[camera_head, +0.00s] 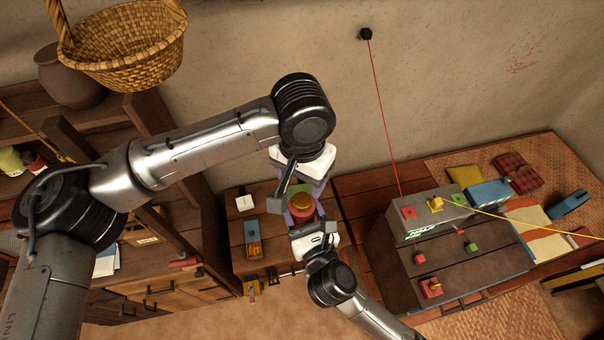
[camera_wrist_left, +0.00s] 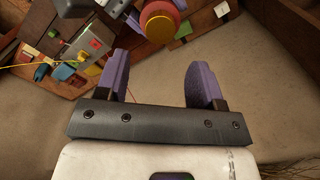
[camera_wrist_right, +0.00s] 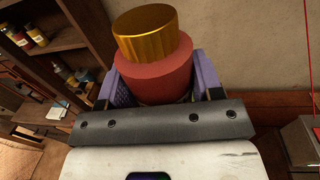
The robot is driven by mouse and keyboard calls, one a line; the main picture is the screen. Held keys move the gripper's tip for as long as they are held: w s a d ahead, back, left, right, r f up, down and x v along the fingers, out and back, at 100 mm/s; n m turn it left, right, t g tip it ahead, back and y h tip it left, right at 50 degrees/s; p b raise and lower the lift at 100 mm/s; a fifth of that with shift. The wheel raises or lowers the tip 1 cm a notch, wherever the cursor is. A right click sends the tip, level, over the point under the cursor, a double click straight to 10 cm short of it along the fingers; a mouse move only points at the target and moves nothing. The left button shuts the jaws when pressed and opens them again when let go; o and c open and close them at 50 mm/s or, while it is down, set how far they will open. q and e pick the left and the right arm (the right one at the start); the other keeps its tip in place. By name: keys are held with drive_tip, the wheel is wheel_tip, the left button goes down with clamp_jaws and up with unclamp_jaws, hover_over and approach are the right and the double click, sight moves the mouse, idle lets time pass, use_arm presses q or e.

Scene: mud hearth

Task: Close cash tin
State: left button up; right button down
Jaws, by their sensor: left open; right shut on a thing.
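A round red tin (camera_head: 301,214) with a gold top (camera_head: 300,201) is upright between my right gripper's (camera_head: 304,220) purple fingers. The right wrist view shows those fingers on both sides of the red body (camera_wrist_right: 152,78), with the narrower gold top (camera_wrist_right: 146,35) above it. I cannot tell whether the gold top is fully seated. My left gripper (camera_head: 298,186) is just beyond and above the tin, open. In the left wrist view nothing is between its fingers (camera_wrist_left: 157,62), and the tin's gold top (camera_wrist_left: 160,22) shows past them.
A wooden table (camera_head: 240,262) below holds a blue box (camera_head: 251,231) and a white block (camera_head: 245,202). At right stands a grey box (camera_head: 432,219) with coloured blocks and a taut red cord (camera_head: 384,115). A shelf unit stands left, with a basket (camera_head: 125,45) above.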

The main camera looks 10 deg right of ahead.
sight(302, 200)
use_arm(q)
drive_tip(key=shift+f, duration=4)
drive_tip(key=c, duration=1)
drive_tip(key=shift+c, duration=0.5)
drive_tip(key=m, duration=0.5)
drive_tip(key=o, duration=1.1)
